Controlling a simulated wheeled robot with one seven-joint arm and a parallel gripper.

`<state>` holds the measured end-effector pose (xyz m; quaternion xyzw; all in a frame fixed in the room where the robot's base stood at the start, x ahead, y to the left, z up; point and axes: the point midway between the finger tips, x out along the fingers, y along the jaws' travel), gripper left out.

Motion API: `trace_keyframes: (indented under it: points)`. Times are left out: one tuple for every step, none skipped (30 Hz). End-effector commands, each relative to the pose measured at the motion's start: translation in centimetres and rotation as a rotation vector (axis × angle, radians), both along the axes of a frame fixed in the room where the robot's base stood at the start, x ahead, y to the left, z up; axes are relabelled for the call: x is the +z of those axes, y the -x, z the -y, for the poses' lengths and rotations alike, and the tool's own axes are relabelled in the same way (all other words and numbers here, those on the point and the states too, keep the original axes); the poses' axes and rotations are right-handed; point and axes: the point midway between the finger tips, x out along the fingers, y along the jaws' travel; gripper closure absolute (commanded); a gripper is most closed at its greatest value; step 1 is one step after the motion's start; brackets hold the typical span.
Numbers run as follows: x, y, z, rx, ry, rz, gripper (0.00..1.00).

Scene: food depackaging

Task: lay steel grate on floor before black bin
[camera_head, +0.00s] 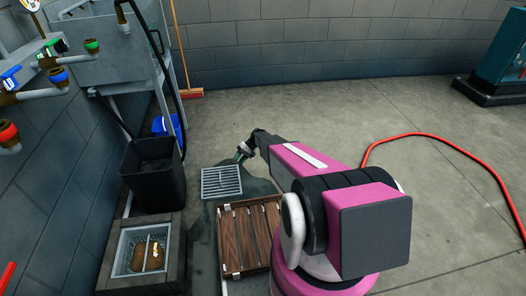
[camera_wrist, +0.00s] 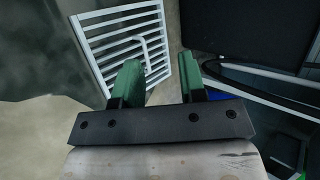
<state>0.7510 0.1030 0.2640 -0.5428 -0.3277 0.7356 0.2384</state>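The steel grate (camera_head: 221,182) is a pale barred square lying flat, apparently on the floor, right of and slightly in front of the black bin (camera_head: 153,176). My gripper (camera_head: 243,152) is just beyond the grate's upper right corner. In the wrist view the grate (camera_wrist: 122,42) shows at upper left, with a small raised loop near its right side. My gripper's green fingers (camera_wrist: 158,78) stand apart with nothing seen between them. The left finger overlaps the grate's lower edge in the picture; whether they touch cannot be told. The black bin (camera_wrist: 245,30) fills the upper right there.
A brown slatted wooden piece (camera_head: 232,240) lies nearer than the grate. A framed pit (camera_head: 117,262) with a basket inside is at lower left. A blue bucket (camera_head: 160,125) and broom (camera_head: 190,94) stand behind the bin.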

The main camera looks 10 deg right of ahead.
Motion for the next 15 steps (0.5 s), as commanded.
trace_keyframes:
  points:
    - [4.2, 3.7, 0.5, 0.002, 0.067, 0.013, 0.62]
    - [5.8, 4.9, 0.9, 0.001, 0.109, 0.021, 0.62]
    - [7.8, 6.5, 1.5, -0.001, 0.165, 0.031, 0.62]
    - [9.3, 7.7, 1.9, -0.005, 0.206, 0.039, 0.62]
    - [10.9, 8.9, 2.3, -0.008, 0.247, 0.05, 0.62]
    - [12.8, 10.7, 3.0, -0.013, 0.301, 0.063, 0.62]
    - [14.3, 11.9, 3.4, -0.019, 0.341, 0.076, 0.62]
    - [15.8, 13.2, 3.9, -0.024, 0.381, 0.086, 0.62]
    - [17.7, 14.9, 4.6, -0.032, 0.435, 0.105, 0.62]
    - [19.1, 16.2, 5.1, -0.04, 0.474, 0.119, 0.62]
    - [20.5, 17.6, 5.6, -0.048, 0.512, 0.133, 0.62]
    - [22.3, 19.2, 6.3, -0.058, 0.56, 0.154, 0.62]
    - [23.4, 20.4, 6.8, -0.066, 0.596, 0.169, 0.62]
    - [24.6, 21.5, 7.3, -0.075, 0.629, 0.184, 0.62]
    - [26.0, 22.9, 7.8, -0.086, 0.67, 0.204, 0.62]
